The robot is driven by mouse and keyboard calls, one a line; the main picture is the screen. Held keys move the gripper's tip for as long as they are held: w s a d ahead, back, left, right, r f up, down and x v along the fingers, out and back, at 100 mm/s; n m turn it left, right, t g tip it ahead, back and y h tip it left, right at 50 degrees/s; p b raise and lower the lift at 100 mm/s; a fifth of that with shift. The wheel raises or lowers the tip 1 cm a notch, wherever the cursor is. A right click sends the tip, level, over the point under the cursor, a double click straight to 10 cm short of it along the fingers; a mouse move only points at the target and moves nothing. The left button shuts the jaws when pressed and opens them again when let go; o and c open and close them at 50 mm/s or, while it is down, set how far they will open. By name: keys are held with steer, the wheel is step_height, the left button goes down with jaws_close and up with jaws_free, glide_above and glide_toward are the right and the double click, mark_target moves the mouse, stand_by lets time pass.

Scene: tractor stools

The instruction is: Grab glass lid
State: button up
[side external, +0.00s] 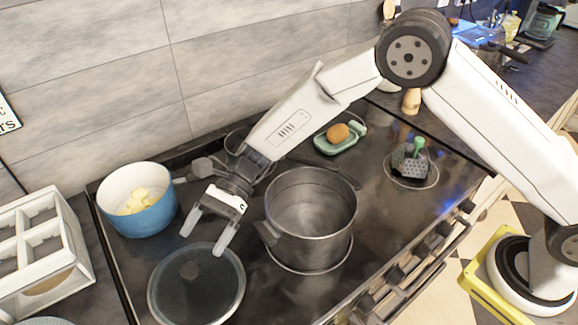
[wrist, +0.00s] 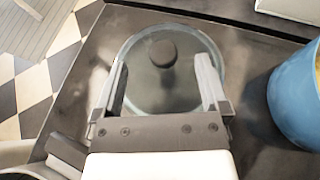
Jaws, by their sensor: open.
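The glass lid (side external: 196,288) is round with a metal rim and a dark knob, and lies flat on the dark stovetop at the front left. It also shows in the wrist view (wrist: 166,98), with its dark knob (wrist: 163,53) beyond the fingertips. My gripper (side external: 204,243) is open and empty, above the far edge of the lid. In the wrist view my gripper (wrist: 163,68) has its two fingers spread to either side over the lid, with the knob roughly centred between them. I cannot tell the exact height above the lid.
A steel pot (side external: 311,215) stands right of my gripper, and a blue pot (side external: 145,211) with yellow chunks stands to its left. A white rack (side external: 38,240) is at the far left. A green dish (side external: 340,143) and a grater (side external: 410,161) lie farther back.

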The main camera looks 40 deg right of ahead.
mark_target(192, 266)
steer(key=shift+f, duration=1.2)
steer(key=shift+a, duration=0.1)
steer(key=shift+x, duration=3.8)
steer(key=shift+w+f, duration=0.1)
jaws_close()
